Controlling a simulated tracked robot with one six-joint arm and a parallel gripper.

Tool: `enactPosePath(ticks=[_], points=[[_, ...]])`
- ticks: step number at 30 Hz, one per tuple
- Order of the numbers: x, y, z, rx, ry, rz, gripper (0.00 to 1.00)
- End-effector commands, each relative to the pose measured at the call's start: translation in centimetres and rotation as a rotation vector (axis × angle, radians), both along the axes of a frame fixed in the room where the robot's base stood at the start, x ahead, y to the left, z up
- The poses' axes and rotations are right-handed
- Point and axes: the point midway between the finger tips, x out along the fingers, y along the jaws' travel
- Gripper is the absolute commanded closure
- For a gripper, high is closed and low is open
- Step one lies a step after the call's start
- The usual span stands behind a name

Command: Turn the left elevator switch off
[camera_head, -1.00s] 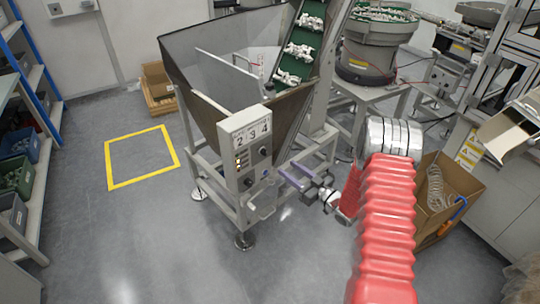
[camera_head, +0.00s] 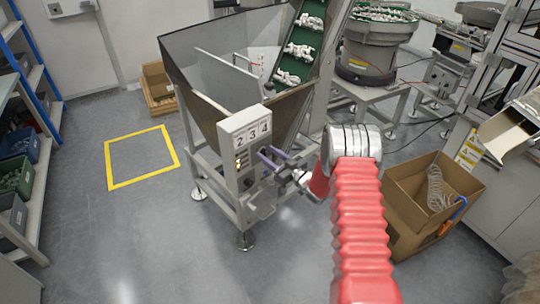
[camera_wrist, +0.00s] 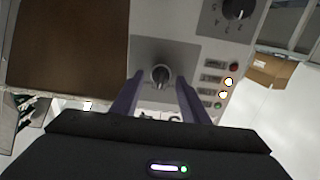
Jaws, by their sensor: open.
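Another rotary switch (camera_wrist: 237,9) with a marked dial is at the top right. Several lit and unlit buttons (camera_wrist: 226,83) lie between them.
The metal hopper (camera_head: 205,85) and its green conveyor (camera_head: 298,60) rise behind the box. A cardboard box (camera_head: 425,195) with a coiled hose stands right of my arm. The floor at left, with a yellow square (camera_head: 143,157), is clear.

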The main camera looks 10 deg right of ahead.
Motion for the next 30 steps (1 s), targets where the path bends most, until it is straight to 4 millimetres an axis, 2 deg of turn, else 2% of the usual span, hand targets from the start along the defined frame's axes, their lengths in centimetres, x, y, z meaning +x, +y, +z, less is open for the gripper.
enactPosePath(ticks=[6, 22, 23, 30], points=[[-0.01, -0.01, -0.01, 0.000, 0.000, 0.000, 0.61], [-0.01, -0.08, 0.01, 0.000, 0.000, -0.001, 0.98], [0.01, -0.87, 0.00, -0.001, -0.001, -0.004, 0.99], [0.01, -0.47, 0.02, -0.013, -0.008, -0.006, 0.99]])
